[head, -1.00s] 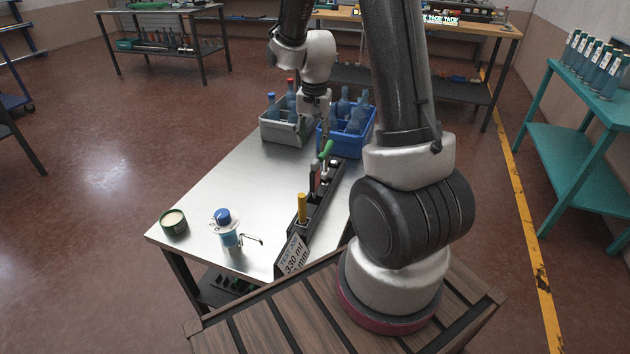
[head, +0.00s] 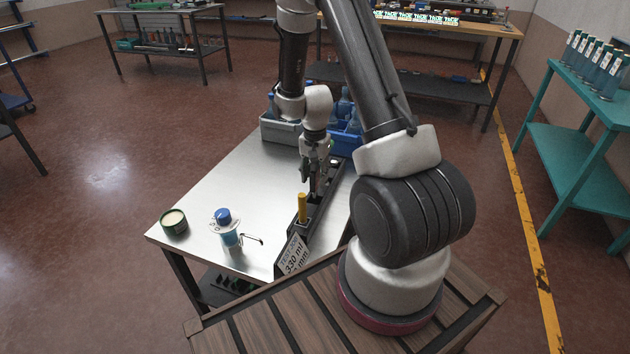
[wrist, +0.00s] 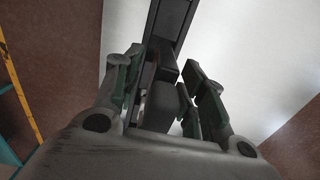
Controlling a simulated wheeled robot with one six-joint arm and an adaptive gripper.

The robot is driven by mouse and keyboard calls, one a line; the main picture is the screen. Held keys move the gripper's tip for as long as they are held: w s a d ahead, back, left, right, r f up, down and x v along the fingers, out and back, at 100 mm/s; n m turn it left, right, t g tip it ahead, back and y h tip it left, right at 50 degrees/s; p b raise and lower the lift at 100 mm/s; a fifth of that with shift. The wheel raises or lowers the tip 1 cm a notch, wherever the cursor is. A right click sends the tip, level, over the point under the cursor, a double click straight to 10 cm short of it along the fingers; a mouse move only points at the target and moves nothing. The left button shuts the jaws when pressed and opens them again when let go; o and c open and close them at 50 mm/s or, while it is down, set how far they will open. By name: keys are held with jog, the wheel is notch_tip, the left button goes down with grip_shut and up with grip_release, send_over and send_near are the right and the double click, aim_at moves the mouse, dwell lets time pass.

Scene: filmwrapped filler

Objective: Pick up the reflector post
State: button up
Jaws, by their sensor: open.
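My gripper (head: 314,173) is open above the long black rack (head: 304,225) on the steel table. In the wrist view, its two green-padded fingers (wrist: 162,82) stand apart on either side of a dark grey upright piece (wrist: 163,106) in the rack. I cannot tell whether they touch it. In the head view, a dark post (head: 313,188) shows just below the fingers, mostly hidden by them. It may be the reflector post, but its markings are not clear. A yellow post (head: 302,208) stands in the rack nearer the front.
A grey crate (head: 280,130) and a blue crate (head: 347,142) sit at the back. The table's left middle is clear.

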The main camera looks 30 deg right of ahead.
grip_shut()
jog(key=shift+r, duration=0.1)
